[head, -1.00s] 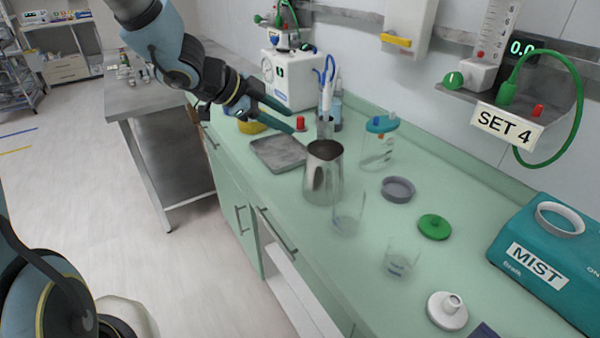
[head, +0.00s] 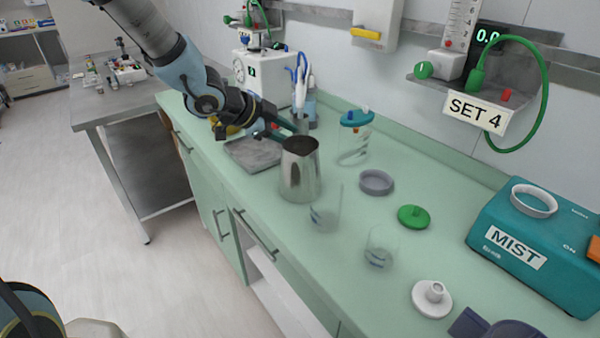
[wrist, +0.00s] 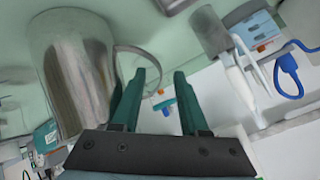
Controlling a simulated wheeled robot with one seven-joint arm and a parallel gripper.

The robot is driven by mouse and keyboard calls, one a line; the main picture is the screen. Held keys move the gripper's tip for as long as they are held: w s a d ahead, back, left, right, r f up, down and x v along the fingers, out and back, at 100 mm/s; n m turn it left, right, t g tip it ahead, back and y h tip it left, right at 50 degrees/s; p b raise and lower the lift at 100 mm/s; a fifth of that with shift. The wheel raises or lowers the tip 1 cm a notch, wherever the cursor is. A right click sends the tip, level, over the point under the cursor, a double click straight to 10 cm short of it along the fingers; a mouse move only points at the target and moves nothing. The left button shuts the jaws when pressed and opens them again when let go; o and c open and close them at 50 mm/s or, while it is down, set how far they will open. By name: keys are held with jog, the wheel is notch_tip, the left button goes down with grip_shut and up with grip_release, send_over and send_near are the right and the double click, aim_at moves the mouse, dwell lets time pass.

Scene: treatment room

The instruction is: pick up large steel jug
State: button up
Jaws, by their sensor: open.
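The large steel jug (head: 300,172) stands upright on the green counter, with its open dark mouth facing up. In the wrist view the jug (wrist: 75,80) fills the left side, and its thin curved handle (wrist: 140,62) reaches towards my fingers. My gripper (head: 285,127) is just behind the jug in the head view, near its rim, and the jug hides part of the fingertips. In the wrist view my gripper (wrist: 160,85) shows two green fingers spread apart with nothing clamped between them. The handle's end lies close to the left finger; I cannot tell whether they touch.
A grey tray (head: 252,155) lies behind the jug. Clear beakers (head: 326,212) stand in front, with a grey ring (head: 376,182) and green lid (head: 413,217) to the right. A holder with tools (head: 301,100) stands behind. A teal MIST box (head: 535,245) sits far right.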

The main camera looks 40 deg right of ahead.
grip_shut()
dwell(0.3)
dwell(1.1)
